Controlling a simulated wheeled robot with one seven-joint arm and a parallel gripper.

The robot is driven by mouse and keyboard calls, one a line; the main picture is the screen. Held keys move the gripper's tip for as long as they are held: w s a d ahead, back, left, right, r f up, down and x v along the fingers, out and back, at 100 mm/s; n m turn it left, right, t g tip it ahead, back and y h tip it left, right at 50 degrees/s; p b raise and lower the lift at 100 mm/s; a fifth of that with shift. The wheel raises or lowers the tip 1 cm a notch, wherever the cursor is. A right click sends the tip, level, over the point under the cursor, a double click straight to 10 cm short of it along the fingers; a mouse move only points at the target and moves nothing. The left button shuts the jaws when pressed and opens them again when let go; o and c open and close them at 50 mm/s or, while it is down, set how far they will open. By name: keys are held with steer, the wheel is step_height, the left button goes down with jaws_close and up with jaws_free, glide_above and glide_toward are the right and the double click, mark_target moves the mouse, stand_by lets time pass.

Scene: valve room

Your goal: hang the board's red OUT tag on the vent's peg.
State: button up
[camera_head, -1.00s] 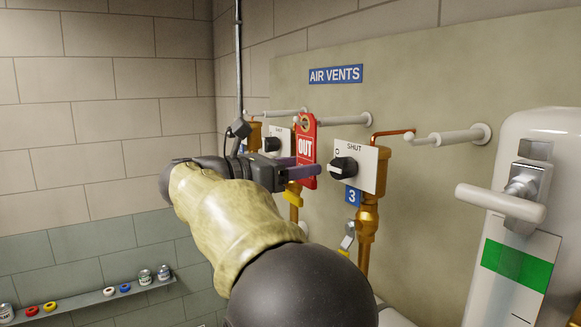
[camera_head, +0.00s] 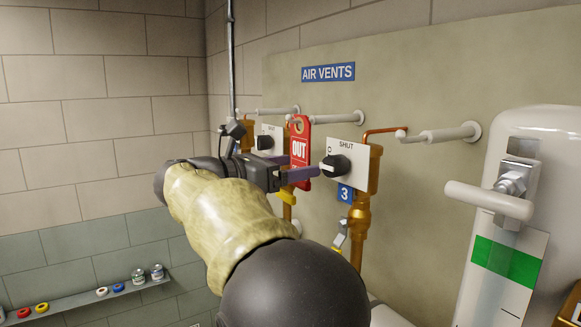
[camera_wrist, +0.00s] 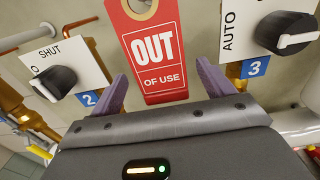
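The red OUT tag (camera_head: 300,150) hangs upright between the plates of vents 2 and 3. In the wrist view the tag (camera_wrist: 158,52) reads OUT OF USE. Its hole is at the free end of a white peg (camera_head: 338,118); the peg seems to reach through it, but the hole is too small to be sure. My gripper (camera_head: 303,166) points at the tag's lower part. In the wrist view the purple fingers of my gripper (camera_wrist: 160,72) stand apart, one either side of the tag, with a gap at each edge.
Vent 3's plate and black knob (camera_head: 336,165) are close right of my fingers; vent 2's plate (camera_wrist: 62,65) is on the other side. More pegs (camera_head: 440,134) stick out of the wall. A white unit with a lever handle (camera_head: 490,199) stands at right. A shelf (camera_head: 90,297) holds cans and rolls.

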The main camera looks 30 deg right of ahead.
steer(key=shift+a, duration=0.1)
steer(key=a+b, duration=0.4)
steer(key=a, duration=1.3)
steer(key=shift+s+a, duration=0.15)
steer(key=shift+s, duration=0.15)
